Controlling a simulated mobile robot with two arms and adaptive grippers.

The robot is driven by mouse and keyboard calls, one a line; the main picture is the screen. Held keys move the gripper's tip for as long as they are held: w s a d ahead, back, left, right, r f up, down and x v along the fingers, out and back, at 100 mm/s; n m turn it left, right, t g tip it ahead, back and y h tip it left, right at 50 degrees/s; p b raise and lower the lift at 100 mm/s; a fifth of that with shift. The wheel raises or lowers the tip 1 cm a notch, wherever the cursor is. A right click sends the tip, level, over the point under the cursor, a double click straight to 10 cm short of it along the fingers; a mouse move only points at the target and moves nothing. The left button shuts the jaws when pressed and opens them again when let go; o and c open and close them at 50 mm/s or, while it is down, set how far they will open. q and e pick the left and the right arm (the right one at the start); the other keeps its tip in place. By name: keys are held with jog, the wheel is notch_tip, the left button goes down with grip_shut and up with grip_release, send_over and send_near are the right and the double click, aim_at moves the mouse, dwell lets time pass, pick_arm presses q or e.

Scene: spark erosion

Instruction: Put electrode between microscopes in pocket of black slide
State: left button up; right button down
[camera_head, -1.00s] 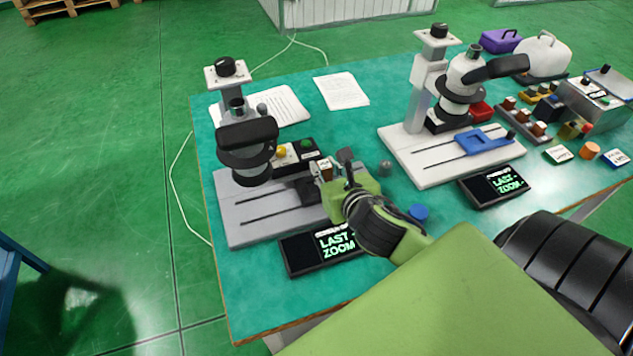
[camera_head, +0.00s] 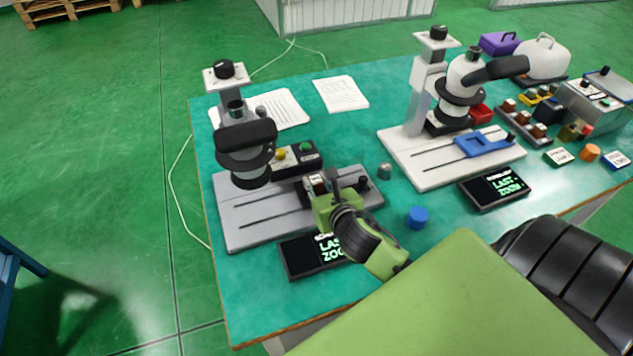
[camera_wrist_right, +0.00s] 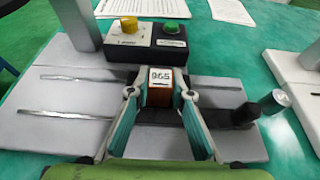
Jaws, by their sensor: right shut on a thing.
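My right gripper (camera_head: 319,192) is shut on an electrode, a small copper-brown block (camera_wrist_right: 160,95) with a white numbered top, which also shows in the head view (camera_head: 317,182). The gripper holds it upright over the grey base of the left microscope (camera_head: 245,150). The black slide (camera_wrist_right: 200,116) lies on that base under and around the fingers, with its black knob (camera_wrist_right: 245,115) to the right. The pocket is hidden by the electrode and fingers, so I cannot tell whether the electrode is inside it. My left gripper is not in view.
A control box with yellow and green buttons (camera_head: 297,156) stands just behind. A small grey cylinder (camera_head: 384,171) and a blue cylinder (camera_head: 417,217) stand to the right. The white microscope (camera_head: 452,90) with a blue slide (camera_head: 484,144) is farther right. A display (camera_head: 300,257) lies in front.

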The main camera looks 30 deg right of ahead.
jog(key=c, duration=1.8)
grip_release()
jog(key=shift+s+r, duration=0.1)
jog(key=shift+r, duration=0.05)
jog(key=v, duration=1.2)
